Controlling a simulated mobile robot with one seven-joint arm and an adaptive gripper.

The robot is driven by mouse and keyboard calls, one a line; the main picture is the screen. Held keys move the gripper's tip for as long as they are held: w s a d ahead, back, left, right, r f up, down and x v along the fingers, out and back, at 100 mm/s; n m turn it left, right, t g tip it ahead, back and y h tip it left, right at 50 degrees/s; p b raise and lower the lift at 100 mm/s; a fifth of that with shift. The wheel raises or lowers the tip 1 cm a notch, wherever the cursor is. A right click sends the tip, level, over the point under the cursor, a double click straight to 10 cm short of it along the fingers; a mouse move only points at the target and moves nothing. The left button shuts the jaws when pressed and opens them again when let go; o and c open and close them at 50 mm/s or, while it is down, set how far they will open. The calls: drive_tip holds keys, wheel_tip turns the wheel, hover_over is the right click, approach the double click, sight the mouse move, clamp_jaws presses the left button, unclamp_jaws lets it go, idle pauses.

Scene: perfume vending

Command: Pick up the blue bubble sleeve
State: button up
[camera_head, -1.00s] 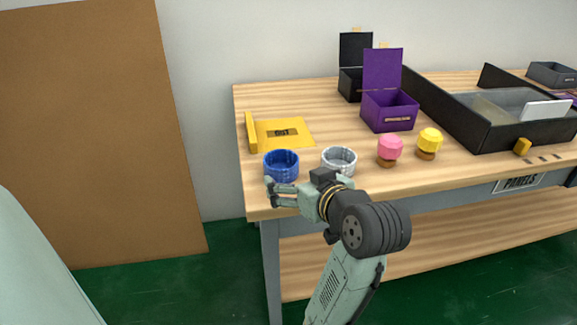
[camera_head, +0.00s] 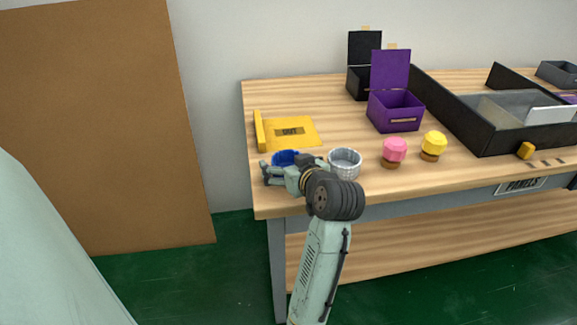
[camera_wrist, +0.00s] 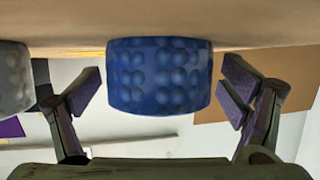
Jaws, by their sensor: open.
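The blue bubble sleeve (camera_head: 286,157) stands at the table's front left, partly hidden behind my gripper (camera_head: 267,173) in the head view. In the wrist view the blue sleeve (camera_wrist: 159,77) shows its bumpy side, upside down in the picture, between the two fingers of my gripper (camera_wrist: 165,88). The fingers are open, one on each side. Gaps show between each finger and the sleeve, so I see no contact.
A clear bubble sleeve (camera_head: 345,163) stands just right of the blue one; it also shows at the wrist view's left edge (camera_wrist: 14,78). A yellow piece (camera_head: 290,132) lies behind. Pink (camera_head: 395,150) and yellow (camera_head: 434,143) capped items and a purple box (camera_head: 396,110) are further right.

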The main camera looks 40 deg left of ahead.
drive_tip(key=shift+c, duration=0.6)
drive_tip(key=c, duration=0.8)
drive_tip(key=shift+r, duration=0.15)
